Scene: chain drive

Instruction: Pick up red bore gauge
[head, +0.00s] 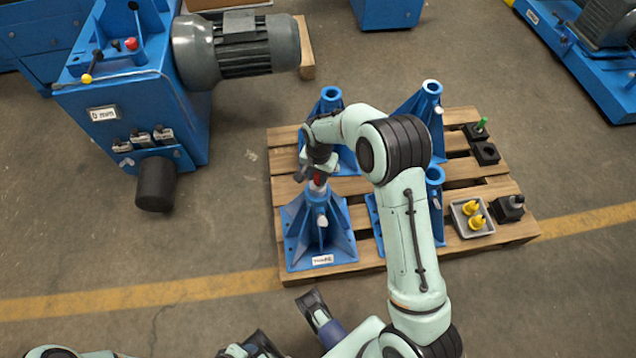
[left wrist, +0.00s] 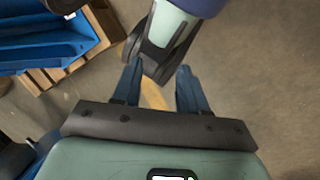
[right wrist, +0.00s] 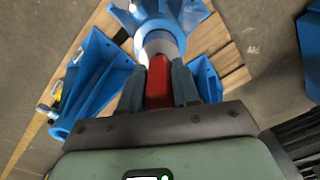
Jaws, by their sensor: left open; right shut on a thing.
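The red bore gauge (head: 318,182) is upright at the top of the front-left blue stand (head: 325,240). My right gripper (head: 318,168) is shut on it from above. In the right wrist view the red handle (right wrist: 158,82) is between the two fingers, and a pale grey round part (right wrist: 160,42) lies beyond it over the blue stand. Whether the gauge still sits in the stand's bore or is just clear of it I cannot tell. My left gripper (left wrist: 157,72) is open and empty in the left wrist view, with part of my own body beyond its fingers.
The stand is on a wooden pallet (head: 262,258) with several other blue stands, such as one at the back right (head: 428,105). A grey tray (head: 458,226) with yellow parts and several black blocks (head: 485,153) are at the pallet's right. A blue machine (head: 185,100) stands left.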

